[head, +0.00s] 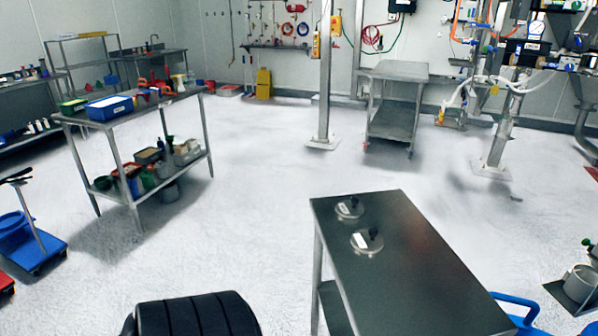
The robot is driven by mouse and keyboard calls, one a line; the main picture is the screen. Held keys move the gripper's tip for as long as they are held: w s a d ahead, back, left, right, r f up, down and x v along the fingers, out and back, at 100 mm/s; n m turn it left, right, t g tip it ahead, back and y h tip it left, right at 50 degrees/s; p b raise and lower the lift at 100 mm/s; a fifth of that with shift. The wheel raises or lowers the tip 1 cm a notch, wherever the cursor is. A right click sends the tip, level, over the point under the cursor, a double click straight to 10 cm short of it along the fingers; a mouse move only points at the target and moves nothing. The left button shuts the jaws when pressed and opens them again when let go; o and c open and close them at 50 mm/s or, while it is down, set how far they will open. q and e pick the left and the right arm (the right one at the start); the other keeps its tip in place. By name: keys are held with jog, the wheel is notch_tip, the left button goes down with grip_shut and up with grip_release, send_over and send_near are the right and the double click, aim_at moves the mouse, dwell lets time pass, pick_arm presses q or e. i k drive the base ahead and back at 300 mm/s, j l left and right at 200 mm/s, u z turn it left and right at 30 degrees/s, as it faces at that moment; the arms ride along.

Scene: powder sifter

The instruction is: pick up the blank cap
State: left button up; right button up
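Two round metal caps lie on the steel table in front of me in the head view. The farther cap (346,214) is near the table's far left corner. The nearer cap (362,248) lies a little closer to me. Each has a dark knob and a white patch like a label. The patches are too small to read, so I cannot tell which one is the blank cap. Neither of my grippers is in view.
The steel table (419,275) is bare apart from the caps. A loaded steel cart (138,110) stands to the left. An empty steel table (397,71) and a post (325,80) stand farther back. Open floor lies between them. A blue handle (520,303) shows beside the near table's right edge.

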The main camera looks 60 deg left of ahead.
aim_at(368, 242)
jog(key=u, duration=1.65)
